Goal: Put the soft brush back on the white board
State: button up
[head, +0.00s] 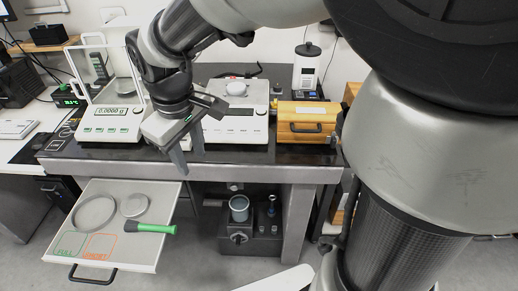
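A brush with a green handle (155,228) and a dark head lies on the pulled-out white board (150,262) below the table. Its head points left, and the handle's right end reaches the board's right edge. I cannot make out its bristles. My gripper (191,163) hangs in front of the table edge, above and to the right of the brush and apart from it. Its two fingers point down with a gap between them, and nothing shows between them.
The board also bears a large round ring or dish (95,212), a smaller round dish (134,205) and outlined green and orange squares. A balance (112,122), a second weighing device (236,128) and a wooden case (306,129) stand on the dark table (265,156).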

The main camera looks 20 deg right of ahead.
jog(key=s+d+r+m+t, duration=0.1)
jog(key=s+d+r+m, duration=0.2)
jog(key=s+d+m, duration=0.1)
jog(key=s+d+r+m+t, duration=0.2)
jog(key=s+d+r+m, duration=0.1)
jog(key=s+d, duration=0.4)
jog(key=shift+s+m, duration=0.4)
jog(key=shift+s, duration=0.5)
